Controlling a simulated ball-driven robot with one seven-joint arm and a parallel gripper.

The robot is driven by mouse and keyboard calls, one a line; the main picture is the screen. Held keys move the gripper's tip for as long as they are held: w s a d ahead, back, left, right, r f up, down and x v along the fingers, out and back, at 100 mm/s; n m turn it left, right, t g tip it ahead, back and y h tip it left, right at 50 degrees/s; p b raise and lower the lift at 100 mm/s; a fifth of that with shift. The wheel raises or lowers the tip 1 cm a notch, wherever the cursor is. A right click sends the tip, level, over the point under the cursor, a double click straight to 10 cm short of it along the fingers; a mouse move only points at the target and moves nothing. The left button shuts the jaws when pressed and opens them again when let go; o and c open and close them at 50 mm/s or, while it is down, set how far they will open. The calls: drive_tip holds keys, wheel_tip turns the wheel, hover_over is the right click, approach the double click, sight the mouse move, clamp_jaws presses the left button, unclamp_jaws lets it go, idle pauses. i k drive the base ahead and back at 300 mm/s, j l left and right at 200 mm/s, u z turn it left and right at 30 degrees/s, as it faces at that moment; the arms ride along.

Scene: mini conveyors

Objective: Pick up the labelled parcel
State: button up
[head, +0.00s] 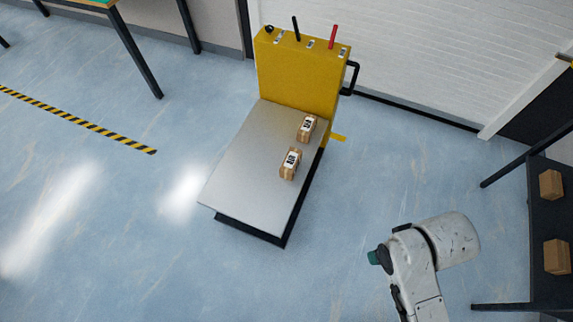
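Two small brown parcels with white and black labels lie on the grey platform (245,165) of a yellow cart. The nearer labelled parcel (290,164) is at the platform's right side. The other labelled parcel (307,128) is just behind it, closer to the yellow panel. The two are apart. My arm shows at the lower right, over the floor and away from the cart. My gripper cannot be made out in this view, so its state is not shown.
The cart's upright yellow panel (300,72) stands behind the platform. A dark conveyor or table (553,215) at the right edge bears two plain brown boxes (551,185), (557,257). A table leg (137,55) stands upper left. Blue floor around the cart is clear.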

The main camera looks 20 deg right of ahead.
sight(290, 164)
drive_tip(key=i+u, duration=0.4)
drive_tip(key=i, duration=0.5)
